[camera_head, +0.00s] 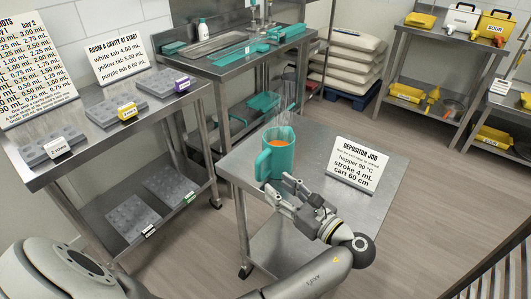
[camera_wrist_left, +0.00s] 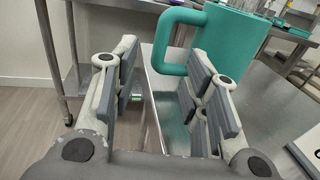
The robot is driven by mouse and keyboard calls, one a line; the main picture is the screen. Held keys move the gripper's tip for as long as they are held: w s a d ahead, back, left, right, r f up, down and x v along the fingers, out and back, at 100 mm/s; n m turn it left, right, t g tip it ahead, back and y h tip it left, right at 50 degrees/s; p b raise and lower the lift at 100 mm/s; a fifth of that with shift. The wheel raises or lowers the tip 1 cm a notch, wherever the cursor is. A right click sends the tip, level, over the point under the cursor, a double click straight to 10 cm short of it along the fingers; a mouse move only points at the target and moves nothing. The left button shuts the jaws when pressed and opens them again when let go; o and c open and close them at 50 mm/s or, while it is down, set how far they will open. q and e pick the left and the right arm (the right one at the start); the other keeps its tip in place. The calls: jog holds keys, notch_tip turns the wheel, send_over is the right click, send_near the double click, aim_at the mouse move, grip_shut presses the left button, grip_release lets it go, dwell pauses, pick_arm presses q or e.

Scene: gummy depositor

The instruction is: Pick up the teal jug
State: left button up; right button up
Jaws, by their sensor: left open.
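The teal jug (camera_head: 284,157) stands upright on the small metal cart, with orange liquid inside and steam above it. Its handle is on the left side in the head view. My left gripper (camera_head: 277,192) is just in front of the jug, low near its base. In the left wrist view the jug (camera_wrist_left: 232,42) is at the upper right, its handle (camera_wrist_left: 172,42) near the middle and ahead of the gap between the fingers. My left gripper (camera_wrist_left: 160,85) is open with nothing between its fingers. My right gripper is not in view.
A "depositor job" sign (camera_head: 358,164) stands on the cart (camera_head: 325,143) right of the jug. A steel bench (camera_head: 75,140) with moulds is on the left. A sink counter (camera_head: 225,65) is behind. Floor at the right is clear.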

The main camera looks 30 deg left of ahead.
aim_at(260, 173)
pick_arm(q)
jog(key=x, duration=0.3)
jog(key=shift+r, duration=0.2)
jog(key=shift+w+a+f, duration=0.1)
jog(key=shift+w+a, duration=0.1)
jog(key=shift+a, duration=0.4)
jog(key=x, duration=0.4)
jog(key=shift+a+p, duration=0.2)
jog(key=shift+p, duration=0.1)
jog(key=shift+w+a+f, duration=0.15)
jog(key=shift+a, duration=0.1)
grip_shut()
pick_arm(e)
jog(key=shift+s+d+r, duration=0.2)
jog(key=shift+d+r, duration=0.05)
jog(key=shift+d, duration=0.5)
